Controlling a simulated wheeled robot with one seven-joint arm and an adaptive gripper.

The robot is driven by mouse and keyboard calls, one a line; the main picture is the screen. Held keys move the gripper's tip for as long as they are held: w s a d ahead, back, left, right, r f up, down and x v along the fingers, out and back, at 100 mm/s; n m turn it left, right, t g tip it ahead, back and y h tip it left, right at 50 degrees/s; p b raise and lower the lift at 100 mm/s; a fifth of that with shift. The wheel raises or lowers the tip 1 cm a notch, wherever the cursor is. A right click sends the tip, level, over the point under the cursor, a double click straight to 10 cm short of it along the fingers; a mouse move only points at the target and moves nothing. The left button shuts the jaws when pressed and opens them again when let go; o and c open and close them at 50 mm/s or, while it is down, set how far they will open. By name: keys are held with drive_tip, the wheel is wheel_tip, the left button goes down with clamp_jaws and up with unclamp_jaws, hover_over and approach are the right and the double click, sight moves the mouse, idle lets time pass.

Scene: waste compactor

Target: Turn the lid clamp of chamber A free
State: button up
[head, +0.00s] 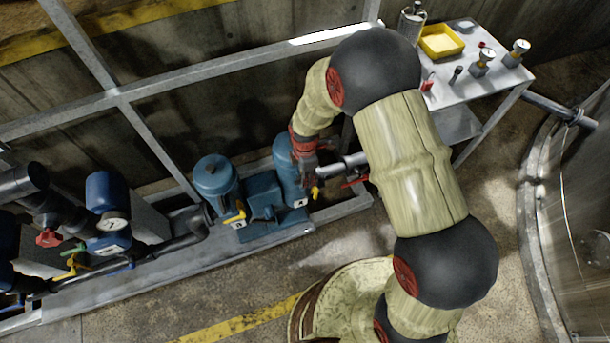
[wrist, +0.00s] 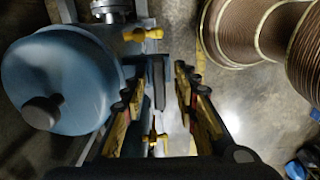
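Two blue chambers with round lids stand side by side in the head view: a left chamber (head: 215,180) and a right chamber (head: 290,185). Contact is not clear. A blue lid (wrist: 55,80) with a black knob is left of the fingers.
Yellow handles (wrist: 143,34) show near the gripper; another (head: 235,215) is on the left chamber. A pipe with a red lever (head: 355,181) runs right of the chambers. A frame rail (head: 240,68) passes behind. A side table (head: 470,90) holds a yellow tray (head: 440,42).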

wheel_tip(320, 180, up, 12)
idle(0.7)
drive_tip(key=shift+w, duration=0.1)
idle(0.3)
